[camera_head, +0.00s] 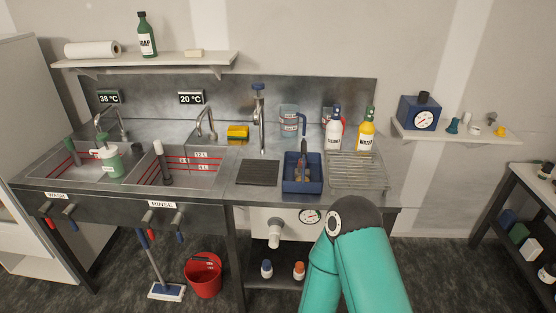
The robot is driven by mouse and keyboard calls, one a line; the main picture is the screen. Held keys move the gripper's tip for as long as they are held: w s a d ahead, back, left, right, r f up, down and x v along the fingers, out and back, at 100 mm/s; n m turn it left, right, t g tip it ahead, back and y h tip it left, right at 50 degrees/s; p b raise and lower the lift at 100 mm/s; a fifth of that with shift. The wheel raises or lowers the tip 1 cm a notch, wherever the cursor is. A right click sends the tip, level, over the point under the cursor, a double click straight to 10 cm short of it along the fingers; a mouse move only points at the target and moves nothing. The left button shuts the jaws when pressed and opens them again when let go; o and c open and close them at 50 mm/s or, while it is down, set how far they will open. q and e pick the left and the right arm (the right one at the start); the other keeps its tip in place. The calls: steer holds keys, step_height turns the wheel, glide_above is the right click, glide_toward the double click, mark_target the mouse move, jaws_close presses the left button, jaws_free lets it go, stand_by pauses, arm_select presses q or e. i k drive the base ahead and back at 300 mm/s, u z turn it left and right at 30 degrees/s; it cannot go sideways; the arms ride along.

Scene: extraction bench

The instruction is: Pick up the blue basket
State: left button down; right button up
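The blue basket (302,187) stands on the steel bench, right of the dark ribbed mat and left of the wire rack. It is upright, with brownish items inside and a dark, narrow piece rising from it toward a blue upright part behind; I cannot tell whether these belong to the basket. A teal arm of mine comes up from the bottom, right of centre, its dark joint in front of the bench edge and apart from the basket. Neither of my grippers shows in this view.
A dark ribbed mat (258,172) lies left of the basket, a wire rack (357,178) right. A white bottle (333,136), a yellow bottle (366,134) and a clear jug (289,122) stand behind. Sinks fill the left; a red bucket (203,277) is on the floor.

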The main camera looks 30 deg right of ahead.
mark_target(315, 185)
steer(key=z, duration=0.15)
steer(key=i, duration=0.8)
steer(key=z, duration=0.55)
